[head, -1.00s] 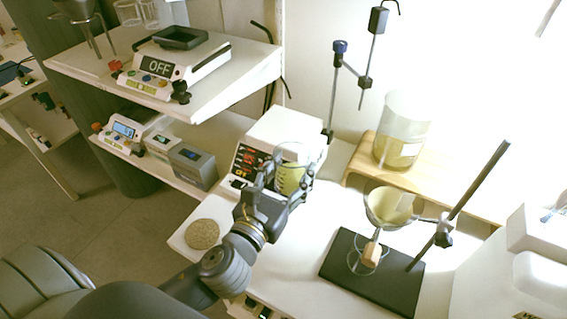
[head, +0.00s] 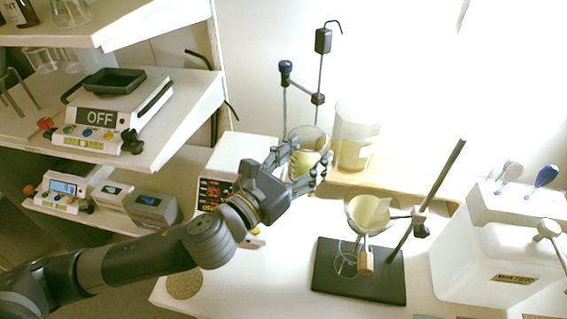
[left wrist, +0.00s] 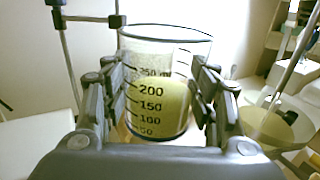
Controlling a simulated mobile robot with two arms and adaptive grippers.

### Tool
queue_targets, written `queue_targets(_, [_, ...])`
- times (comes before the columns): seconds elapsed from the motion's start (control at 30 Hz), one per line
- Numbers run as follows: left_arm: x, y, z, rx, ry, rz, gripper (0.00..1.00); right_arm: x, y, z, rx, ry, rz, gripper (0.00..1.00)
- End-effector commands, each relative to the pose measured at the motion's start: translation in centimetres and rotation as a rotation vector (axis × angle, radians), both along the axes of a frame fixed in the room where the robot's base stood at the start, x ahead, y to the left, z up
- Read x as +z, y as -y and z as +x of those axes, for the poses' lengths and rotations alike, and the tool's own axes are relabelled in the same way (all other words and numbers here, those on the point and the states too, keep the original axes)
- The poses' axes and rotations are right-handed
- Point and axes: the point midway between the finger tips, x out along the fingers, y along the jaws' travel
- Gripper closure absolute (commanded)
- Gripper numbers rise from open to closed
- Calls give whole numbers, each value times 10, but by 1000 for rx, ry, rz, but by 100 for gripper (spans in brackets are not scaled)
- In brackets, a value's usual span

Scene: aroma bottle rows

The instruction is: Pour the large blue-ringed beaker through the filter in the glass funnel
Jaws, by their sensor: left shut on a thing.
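My left gripper (head: 301,167) is shut on a glass beaker (head: 308,140) of yellowish liquid, held up left of the funnel. In the left wrist view the beaker (left wrist: 160,60) stands roughly upright between the fingers, with a dark rim and a blue line near its base. The liquid reaches a little above the 200 mark. The glass funnel (head: 353,222) sits in a clamp on a stand, with a pale filter (head: 372,212) in it. The funnel also shows at the right of the left wrist view (left wrist: 290,131). The right gripper is not in view.
The stand's dark base (head: 331,283) and slanted rod (head: 437,185) are at the funnel. A large glass vessel (head: 352,150) stands on a wooden board behind. A white WATER bath (head: 470,265) is at right. A hotplate (head: 245,150) and a shelf of scales (head: 85,130) are left.

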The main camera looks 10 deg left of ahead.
Motion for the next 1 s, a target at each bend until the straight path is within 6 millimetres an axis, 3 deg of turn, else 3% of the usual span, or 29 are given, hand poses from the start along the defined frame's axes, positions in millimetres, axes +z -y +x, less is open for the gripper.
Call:
queue_targets(0.2, [26,22,12,-119,10,5,77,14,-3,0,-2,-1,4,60])
queue_targets(0.6, [54,55,35,-360,7,7,77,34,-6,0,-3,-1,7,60])
queue_targets(1.0, [33,77,52,-554,-4,-6,77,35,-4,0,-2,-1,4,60])
